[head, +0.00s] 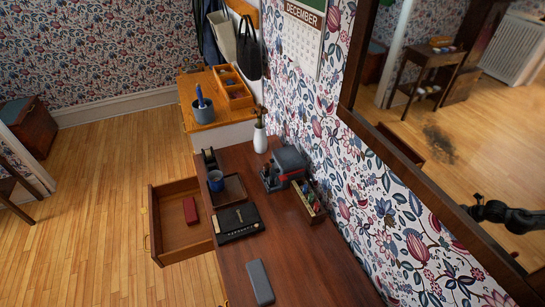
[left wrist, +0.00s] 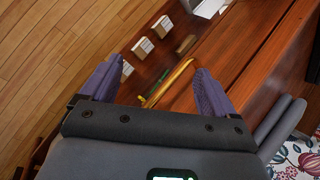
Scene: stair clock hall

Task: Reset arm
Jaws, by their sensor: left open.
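My left gripper (left wrist: 158,70) shows in the left wrist view, with two purple fingers spread wide apart and nothing held between them. Beyond the fingers lie a yellow stick-like item (left wrist: 168,82) and a thin green one (left wrist: 150,90) on a brown wooden surface. Neither gripper shows directly in the head view. My right gripper is in no frame.
An open drawer (head: 170,235) holds a red case (head: 190,210). A mirror frame (head: 420,155) borders the right.

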